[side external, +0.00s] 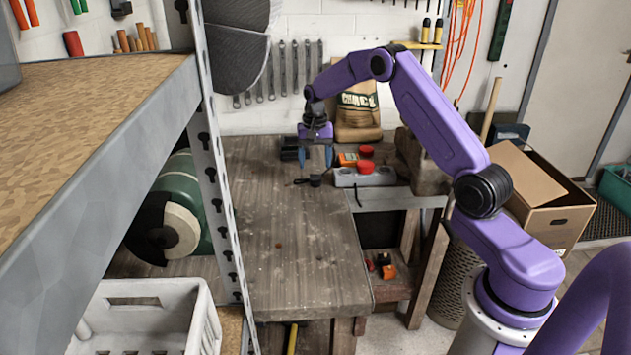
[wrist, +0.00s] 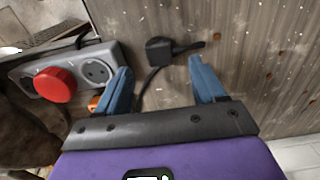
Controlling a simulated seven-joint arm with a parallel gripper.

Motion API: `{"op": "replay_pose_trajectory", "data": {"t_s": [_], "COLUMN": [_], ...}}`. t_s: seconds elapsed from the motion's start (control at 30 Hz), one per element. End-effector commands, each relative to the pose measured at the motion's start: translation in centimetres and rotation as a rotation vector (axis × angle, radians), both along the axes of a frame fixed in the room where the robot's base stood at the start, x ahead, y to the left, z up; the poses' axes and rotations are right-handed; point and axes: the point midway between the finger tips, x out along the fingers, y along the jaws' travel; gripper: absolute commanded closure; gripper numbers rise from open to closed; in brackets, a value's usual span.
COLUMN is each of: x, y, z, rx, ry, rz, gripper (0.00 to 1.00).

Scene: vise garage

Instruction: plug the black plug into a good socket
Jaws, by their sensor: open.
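The black plug (side external: 316,181) lies on the wooden workbench; the wrist view shows it (wrist: 159,50) just beyond the gap between my fingertips, with a black cord beside it. My gripper (side external: 316,157) is open and empty, its blue fingers pointing down above the bench near the plug; the fingers also show in the wrist view (wrist: 160,68). A grey power strip (side external: 384,178) lies to the right of the plug. A red round piece (side external: 365,167) sits on the strip. In the wrist view a bare round socket (wrist: 97,71) shows beside the red piece (wrist: 55,85).
Behind the strip are an orange item (side external: 347,159), another red piece (side external: 366,151) and a cement bag (side external: 358,112). A brown block (side external: 425,162) stands to the right. The near part of the workbench (side external: 300,260) is mostly clear. A metal shelf post (side external: 218,190) stands at left.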

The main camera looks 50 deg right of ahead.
Motion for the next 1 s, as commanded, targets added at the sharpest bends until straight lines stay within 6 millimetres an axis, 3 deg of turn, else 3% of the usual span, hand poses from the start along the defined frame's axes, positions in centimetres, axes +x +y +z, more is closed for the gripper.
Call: {"op": "replay_pose_trajectory", "data": {"t_s": [0.3,0.73,0.77,0.93,1.0], "x": [-0.2,-0.2,-0.2,-0.2,-0.2], "y": [0.0,0.0,0.0,0.0,0.0], "z": [-4.3,-4.8,-4.8,-4.8,-4.8], "rx": [0.001,0.0,0.001,0.001,0.0], "ry": [0.003,0.0,0.001,0.001,0.0], "rz": [0.001,0.0,0.0,0.0,0.0], "gripper": [0.31,0.31,0.34,0.88,0.88]}}
